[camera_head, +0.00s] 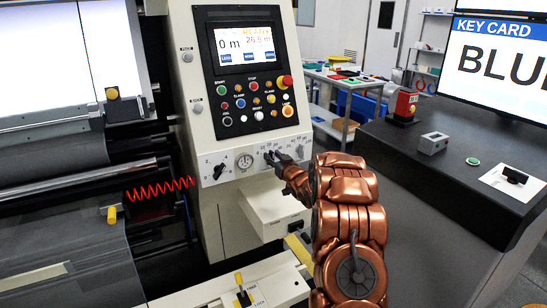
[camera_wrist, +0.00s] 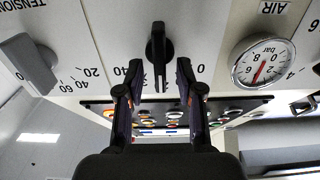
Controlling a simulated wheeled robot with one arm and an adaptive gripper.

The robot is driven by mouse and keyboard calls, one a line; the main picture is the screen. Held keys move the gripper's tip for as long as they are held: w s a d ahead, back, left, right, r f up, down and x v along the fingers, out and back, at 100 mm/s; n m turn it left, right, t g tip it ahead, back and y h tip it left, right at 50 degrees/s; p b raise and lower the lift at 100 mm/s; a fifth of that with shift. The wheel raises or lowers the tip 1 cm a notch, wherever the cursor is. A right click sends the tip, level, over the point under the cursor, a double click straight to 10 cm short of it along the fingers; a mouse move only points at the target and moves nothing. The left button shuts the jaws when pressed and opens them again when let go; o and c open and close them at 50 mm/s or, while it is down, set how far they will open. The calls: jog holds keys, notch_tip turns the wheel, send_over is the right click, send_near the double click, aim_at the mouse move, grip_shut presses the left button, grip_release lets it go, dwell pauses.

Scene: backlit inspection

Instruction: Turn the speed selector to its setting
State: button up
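The black speed selector (camera_wrist: 157,45) is on the pale panel in the wrist view, which shows the panel upside down. Its long handle lies up and down in that picture, with scale numbers on both sides. My gripper (camera_wrist: 159,68) is open, with one finger on each side of the handle's lower part and a visible gap on both sides. In the head view my gripper (camera_head: 278,160) is at the panel strip below the screen and covers most of the selector. The selector's printed name does not show.
A grey tension knob (camera_wrist: 27,62) and an air gauge (camera_wrist: 263,62) flank the selector in the wrist view. Another black knob (camera_head: 219,171) is left of the gauge in the head view. Above are push buttons (camera_head: 258,100). A monitor (camera_head: 490,60) shows a key card sign, partly cut off.

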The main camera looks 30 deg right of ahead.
grip_shut()
jog(key=shift+f+b, duration=0.1)
jog(key=shift+b, duration=0.25)
jog(key=shift+f+n+b, duration=0.15)
jog(key=shift+n+b, duration=0.35)
jog(key=shift+b, duration=0.35)
jog(key=shift+a+f+n+b, duration=0.1)
jog(key=shift+a+n+b, duration=0.15)
jog(key=shift+n+b, duration=1.9)
jog(key=shift+a+f+n+b, duration=0.1)
jog(key=shift+a+n+b, duration=0.1)
jog(key=shift+n+b, duration=1.95)
jog(key=shift+a+n+b, duration=0.25)
jog(key=shift+n+b, duration=0.95)
jog(key=shift+b, duration=1.85)
